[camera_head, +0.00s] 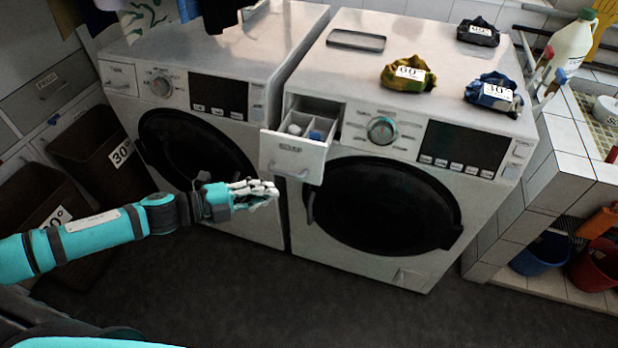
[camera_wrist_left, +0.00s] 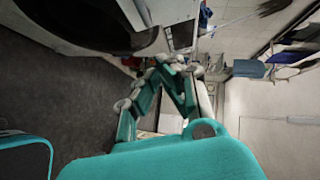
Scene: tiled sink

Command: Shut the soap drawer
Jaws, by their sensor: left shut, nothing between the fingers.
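The soap drawer (camera_head: 292,160) is pulled out of the right washing machine (camera_head: 430,255), at the upper left of its front. Its compartments show from above, with a white and a blue item inside. Its front has a label and a handle. My left gripper (camera_head: 273,190) is shut and empty. In the head view it appears just below and left of the drawer front, with a small gap between them in the picture; the depth gap is hard to judge. Its fingers (camera_wrist_left: 168,72) also show in the left wrist view. My right gripper is not in view.
A second washing machine (camera_head: 206,98) stands at the left, its own drawer (camera_head: 121,78) closed. Folded cloths (camera_head: 408,73) and a tray (camera_head: 356,40) lie on the right machine. Brown bins (camera_head: 88,150) stand at the left, buckets (camera_head: 541,254) at the right. The floor in front is clear.

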